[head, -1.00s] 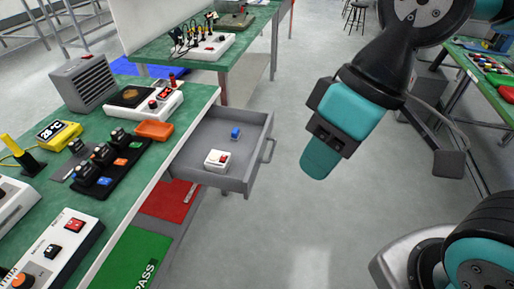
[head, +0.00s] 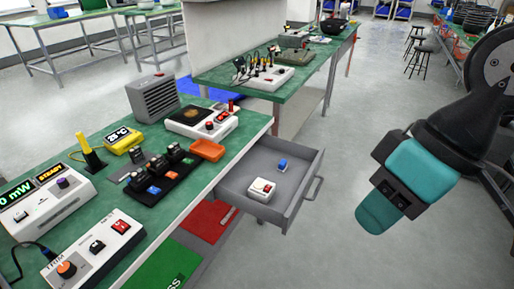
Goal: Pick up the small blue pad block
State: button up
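The small blue pad block (head: 282,164) lies in the open grey drawer (head: 300,205), toward its back right part. A white box with a red button (head: 262,189) sits in the same drawer, nearer the front and apart from the block. My gripper (head: 378,214) hangs in the air to the right of the drawer, over the floor, and is well apart from the block. It is seen from behind its teal housing, and its fingers cannot be told open from shut. I see nothing held in it.
The green bench holds a heater box (head: 153,97), a hotplate unit (head: 203,122), an orange tray (head: 207,149), a black rack (head: 163,180) with several modules, and meters. A second bench (head: 318,64) stands behind. The floor right of the drawer is clear.

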aim_at(283, 165)
jog(key=u, duration=0.05)
jog(key=i, duration=1)
jog(key=u, duration=0.7)
